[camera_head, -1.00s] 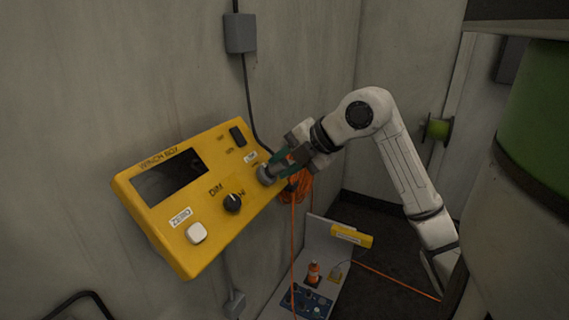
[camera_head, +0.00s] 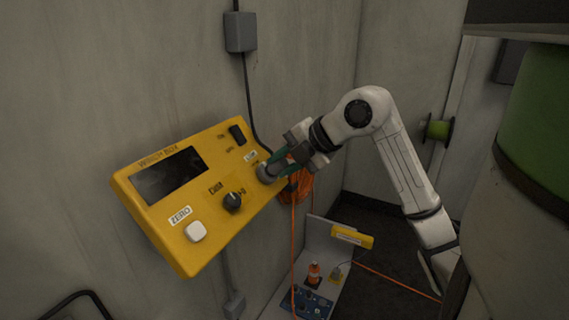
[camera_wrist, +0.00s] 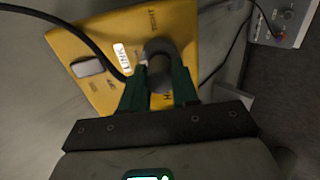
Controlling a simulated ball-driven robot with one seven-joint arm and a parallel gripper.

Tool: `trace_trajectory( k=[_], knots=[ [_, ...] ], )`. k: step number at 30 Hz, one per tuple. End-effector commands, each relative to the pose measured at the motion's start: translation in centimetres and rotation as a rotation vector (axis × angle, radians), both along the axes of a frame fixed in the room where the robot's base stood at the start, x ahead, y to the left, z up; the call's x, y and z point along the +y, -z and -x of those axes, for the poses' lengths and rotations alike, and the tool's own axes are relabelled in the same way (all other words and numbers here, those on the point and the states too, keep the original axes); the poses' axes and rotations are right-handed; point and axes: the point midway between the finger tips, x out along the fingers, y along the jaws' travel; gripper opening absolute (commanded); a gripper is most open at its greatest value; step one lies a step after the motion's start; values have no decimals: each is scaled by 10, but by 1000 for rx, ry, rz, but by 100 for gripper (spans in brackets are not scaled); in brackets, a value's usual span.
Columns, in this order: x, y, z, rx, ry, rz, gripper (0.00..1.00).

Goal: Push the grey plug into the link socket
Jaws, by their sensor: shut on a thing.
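The yellow winch box (camera_head: 207,200) is on the wall, with a dark display, a black knob, a white ZERO button and a black rocker switch. The grey plug (camera_head: 265,174) is at the box's right edge, by the LINK label (camera_wrist: 123,58). My gripper (camera_head: 279,167) is shut on the plug, its green fingers on either side; in the wrist view the plug (camera_wrist: 160,52) is dark and round between them. The socket is hidden behind the plug, so I cannot tell how deep it sits.
An orange cable coil (camera_head: 301,186) hangs just under my gripper, with a cord running down. A grey wall box (camera_head: 240,32) is above.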

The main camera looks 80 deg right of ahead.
Motion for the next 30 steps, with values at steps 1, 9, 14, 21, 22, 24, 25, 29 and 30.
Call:
trace_trajectory(
  k=[1, 9, 14, 21, 22, 24, 25, 29, 30],
  knots=[
    [0, 0, 0, 0, 0, 0, 0],
    [0, 0, 0, 0, 0, 0, 0],
    [0, 1, 0, 0, 0, 0, 0],
    [0, 1, -1, 0, 1, 1, 0],
    [0, 1, -1, 0, 1, 1, 0],
    [0, 1, -1, 0, 0, 0, 0],
    [0, 1, -1, 0, 0, 0, 31],
    [0, 1, -1, 0, 0, 0, 44],
    [0, 1, -1, 0, 0, 0, 48]
  ],
)
